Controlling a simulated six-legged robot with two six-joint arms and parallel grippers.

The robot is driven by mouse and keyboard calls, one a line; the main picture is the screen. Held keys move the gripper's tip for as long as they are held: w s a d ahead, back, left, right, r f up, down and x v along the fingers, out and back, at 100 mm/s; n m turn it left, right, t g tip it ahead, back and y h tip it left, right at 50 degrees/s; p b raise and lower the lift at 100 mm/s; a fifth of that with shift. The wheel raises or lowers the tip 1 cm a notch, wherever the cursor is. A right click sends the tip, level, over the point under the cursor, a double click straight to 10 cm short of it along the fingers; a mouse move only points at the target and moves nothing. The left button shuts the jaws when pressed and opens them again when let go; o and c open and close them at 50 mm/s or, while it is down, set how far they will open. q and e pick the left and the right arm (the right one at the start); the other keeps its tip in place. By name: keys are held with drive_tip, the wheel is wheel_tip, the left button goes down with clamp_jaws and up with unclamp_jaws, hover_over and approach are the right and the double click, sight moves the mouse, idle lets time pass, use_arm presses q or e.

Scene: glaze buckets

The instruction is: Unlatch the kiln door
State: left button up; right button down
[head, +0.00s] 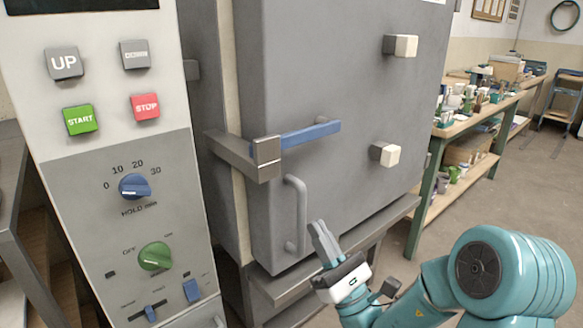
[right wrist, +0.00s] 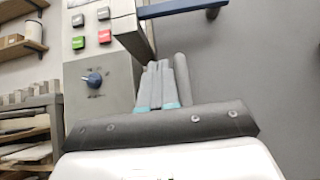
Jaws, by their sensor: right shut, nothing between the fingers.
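The grey kiln door (head: 345,95) fills the middle of the head view and appears closed. Its latch (head: 265,158) is a metal bar and block at the door's left edge, with a blue lever (head: 311,134) pointing right, roughly level. The lever also shows at the top of the right wrist view (right wrist: 185,8). A grey vertical pull handle (head: 297,210) is below the latch. My right gripper (head: 318,226) is shut and empty, below the lever and just right of the pull handle in the picture. Whether it touches the handle is unclear. My left gripper is out of view.
A control panel (head: 120,185) with buttons and knobs stands left of the door; it also shows in the right wrist view (right wrist: 112,75). Two pale-tipped knobs (head: 400,46) stick out from the door. A cluttered workbench (head: 440,132) stands behind at right, with open floor before it.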

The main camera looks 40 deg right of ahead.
sight(295, 185)
drive_tip(key=shift+y, duration=0.3)
drive_tip(key=p+x, duration=0.2)
drive_tip(key=x, duration=0.8)
drive_tip(key=shift+r, duration=0.1)
wheel_tip(295, 185, up, 4)
drive_tip(key=shift+f, duration=0.15)
drive_tip(key=shift+d, duration=0.1)
